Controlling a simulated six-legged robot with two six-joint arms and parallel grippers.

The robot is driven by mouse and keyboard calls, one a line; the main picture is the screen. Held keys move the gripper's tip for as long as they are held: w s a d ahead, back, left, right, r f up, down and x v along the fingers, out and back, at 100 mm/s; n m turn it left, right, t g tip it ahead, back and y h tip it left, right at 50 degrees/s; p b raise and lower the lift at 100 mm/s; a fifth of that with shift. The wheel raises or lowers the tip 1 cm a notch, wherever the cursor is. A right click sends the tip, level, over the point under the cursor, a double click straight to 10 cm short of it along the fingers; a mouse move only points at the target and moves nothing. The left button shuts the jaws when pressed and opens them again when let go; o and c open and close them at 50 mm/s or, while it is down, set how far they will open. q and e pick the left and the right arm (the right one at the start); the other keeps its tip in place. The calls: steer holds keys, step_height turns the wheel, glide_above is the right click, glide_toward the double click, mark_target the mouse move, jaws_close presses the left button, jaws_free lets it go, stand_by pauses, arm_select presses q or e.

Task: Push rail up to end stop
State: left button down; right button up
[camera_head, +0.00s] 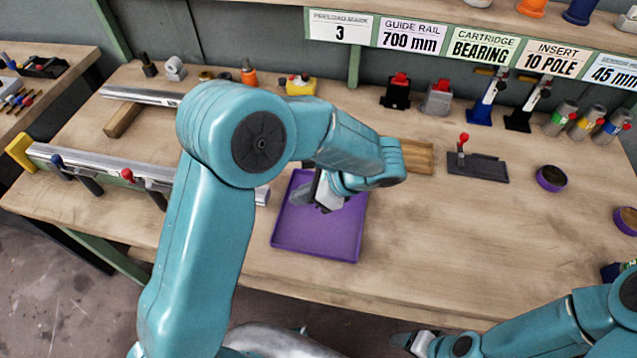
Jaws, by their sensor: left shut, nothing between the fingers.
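A long silver rail (110,168) lies along the left front of the bench. Its left end is by a yellow end stop (20,152); I cannot tell whether they touch. My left arm hides part of the rail, and its right end shows just left of the purple tray. My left gripper (318,196) is shut and empty over the purple tray (316,244), right of the rail's end and apart from it in the picture. My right gripper (408,342) is low in front of the bench, and its jaws are too unclear to judge.
A blue-handled clamp (75,175) and a red-handled clamp (145,185) stand along the rail. A second rail (140,95) lies behind on a wooden block (122,120). A dark fixture (478,166) stands right. The bench front right of the tray is clear.

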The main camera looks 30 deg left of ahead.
mark_target(264, 196)
arm_select(q)
steer(key=a, duration=0.1)
steer(key=s+a, duration=0.1)
steer(key=a, duration=0.1)
steer(key=a+f+p, duration=0.1)
steer(key=a, duration=0.1)
steer(key=shift+s+f, duration=0.1)
steer(key=shift+s, duration=0.1)
steer(key=shift+w+a, duration=0.1)
steer(key=shift+a, duration=0.05)
steer(key=a, duration=0.1)
steer(key=s+a, duration=0.1)
steer(key=a, duration=0.1)
steer(key=shift+a+b, duration=0.25)
steer(key=shift+b, duration=0.05)
steer(key=shift+d, duration=0.1)
steer(key=shift+d, duration=0.1)
